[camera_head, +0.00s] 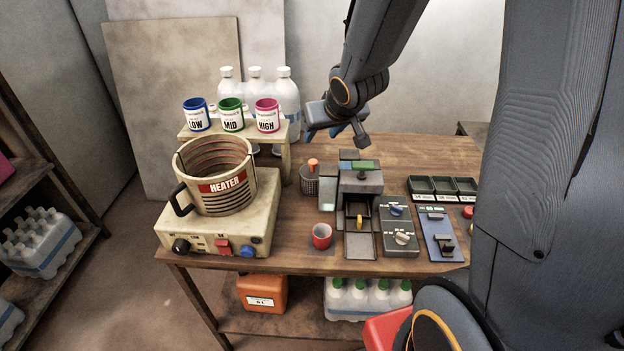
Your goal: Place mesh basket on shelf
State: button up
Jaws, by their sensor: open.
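A small dark mesh basket (309,186) with an orange-topped handle stands on the wooden table, left of a grey machine. My gripper (336,132) is open and empty, above the back of the table, up and to the right of the basket and apart from it. A small raised wooden shelf (284,138) stands at the back left of the table. It bears three labelled cups: blue LOW (196,115), green MID (231,114) and pink HIGH (267,115). A wooden rack with shelves (85,240) also stands at the far left.
A heater (218,178) on a cream base fills the table's left side. The grey machine (361,190), a red cup (321,236), a knob panel (400,228) and black trays (442,187) stand to the right. Clear bottles (288,98) stand behind the shelf. Bare table lies at the back right.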

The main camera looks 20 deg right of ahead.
jog(key=b, duration=0.9)
send_near(313, 161)
jog(key=x, duration=0.3)
jog(key=shift+x, duration=3.8)
grip_shut()
